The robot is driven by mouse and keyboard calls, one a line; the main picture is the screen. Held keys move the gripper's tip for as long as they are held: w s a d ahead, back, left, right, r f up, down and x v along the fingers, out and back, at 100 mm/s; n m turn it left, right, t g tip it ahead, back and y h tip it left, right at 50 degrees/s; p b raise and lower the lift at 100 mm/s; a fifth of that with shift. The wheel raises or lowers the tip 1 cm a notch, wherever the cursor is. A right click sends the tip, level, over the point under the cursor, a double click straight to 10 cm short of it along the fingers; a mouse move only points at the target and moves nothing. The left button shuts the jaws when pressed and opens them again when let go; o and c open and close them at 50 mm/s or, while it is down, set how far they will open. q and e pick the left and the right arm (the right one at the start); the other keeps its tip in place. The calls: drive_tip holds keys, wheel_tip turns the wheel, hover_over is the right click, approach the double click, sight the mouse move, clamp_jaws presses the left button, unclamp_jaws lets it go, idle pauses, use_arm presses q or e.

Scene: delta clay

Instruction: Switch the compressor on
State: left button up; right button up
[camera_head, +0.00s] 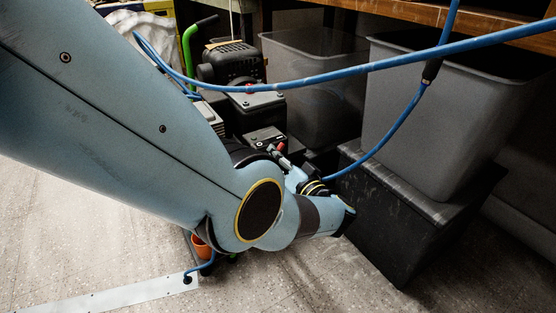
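The compressor (232,62) stands behind my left arm, with a dark ribbed motor and a bright green handle (190,45). Its black lower part (264,137) shows beside my arm, near a small red part (282,147). My arm hides much of its lower body, and I cannot make out a switch. My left arm crosses from the upper left, and its wrist is in front of the compressor's lower right side. The dark end of this arm (344,216) shows, but I cannot make out fingertips or any contact. My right gripper is out of view.
A blue hose (330,78) loops across the view and down behind my wrist. Grey bins (430,120) stand at the right, one on a black box (400,225), under a wooden shelf (430,14). An orange cup-like thing (201,246) is low behind my arm.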

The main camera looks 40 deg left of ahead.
use_arm(q)
drive_tip(key=v, duration=0.7)
drive_tip(key=shift+d, duration=0.3)
drive_tip(key=shift+s+f, duration=0.1)
drive_tip(key=shift+s, duration=0.05)
